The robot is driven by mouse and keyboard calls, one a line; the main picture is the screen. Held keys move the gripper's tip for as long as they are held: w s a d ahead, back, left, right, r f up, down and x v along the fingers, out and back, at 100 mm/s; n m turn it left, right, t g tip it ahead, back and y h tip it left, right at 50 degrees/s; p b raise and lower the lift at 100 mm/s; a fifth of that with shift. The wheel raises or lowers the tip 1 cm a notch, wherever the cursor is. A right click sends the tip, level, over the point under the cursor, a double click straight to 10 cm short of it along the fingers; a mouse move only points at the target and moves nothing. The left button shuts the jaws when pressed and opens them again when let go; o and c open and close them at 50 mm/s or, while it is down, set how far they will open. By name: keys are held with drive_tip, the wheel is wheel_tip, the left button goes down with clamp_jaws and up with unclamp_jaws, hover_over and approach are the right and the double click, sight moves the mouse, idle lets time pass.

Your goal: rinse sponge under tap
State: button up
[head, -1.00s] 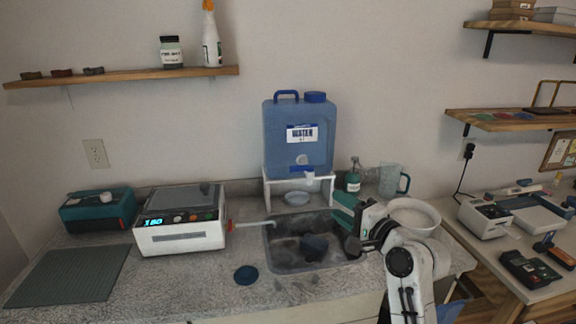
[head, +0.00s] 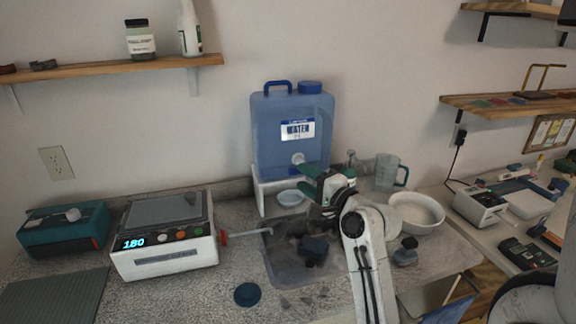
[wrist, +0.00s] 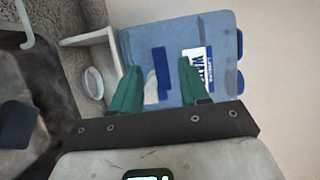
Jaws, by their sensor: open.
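A dark blue lump (head: 314,247) lies in the grey sink (head: 285,268); it may be the sponge, but I cannot tell for sure. It also shows at the left edge of the wrist view (wrist: 18,125). The blue water jug (head: 290,105) stands on a white stand behind the sink, with its tap (head: 298,158) low on the front. My gripper (head: 311,182) is open with green fingers, in front of the jug near the tap. In the wrist view, the tap (wrist: 151,92) shows between the spread fingers, with nothing gripped.
A small pale dish (head: 291,197) sits under the stand. A white bowl (head: 416,212) and a clear jug (head: 386,172) stand to the right. A blue disc (head: 248,294) lies on the counter left of the sink. A white device (head: 165,240) stands further left.

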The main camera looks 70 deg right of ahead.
sight(296, 172)
drive_tip(key=p+x, duration=0.1)
drive_tip(key=x, duration=0.5)
drive_tip(key=shift+w+d, duration=0.2)
drive_tip(key=shift+w, duration=0.15)
drive_tip(key=shift+c, duration=0.3)
clamp_jaws()
